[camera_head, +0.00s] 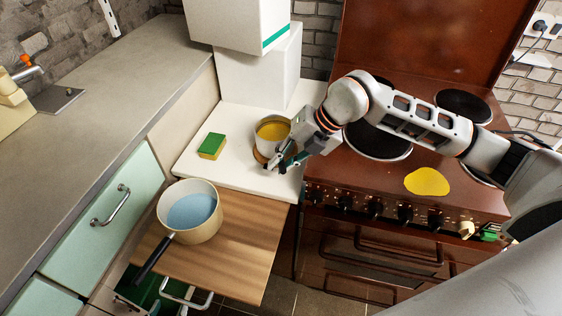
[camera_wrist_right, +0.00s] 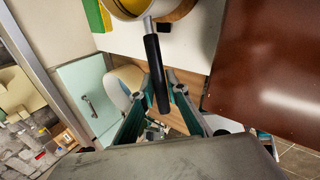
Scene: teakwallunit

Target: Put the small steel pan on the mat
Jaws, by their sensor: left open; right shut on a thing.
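The small steel pan (camera_head: 272,131), yellow inside, is upright at the white counter section beside the stove. Its black handle (camera_wrist_right: 157,75) points toward my right gripper (camera_head: 284,163). In the right wrist view the handle lies between the fingers of this gripper (camera_wrist_right: 158,104), which is shut on it. A round brown mat (camera_head: 259,156) shows partly from under the pan; the pan covers the rest. I cannot tell whether the pan touches it. My left gripper is not in view.
A green and yellow sponge (camera_head: 211,146) lies left of the pan. A larger cream pan (camera_head: 202,232) with blue inside stands on the wooden pull-out board (camera_head: 250,262). White boxy units (camera_head: 262,68) rise behind. A flat yellow shape (camera_head: 427,181) lies on the brown stove (camera_head: 375,174).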

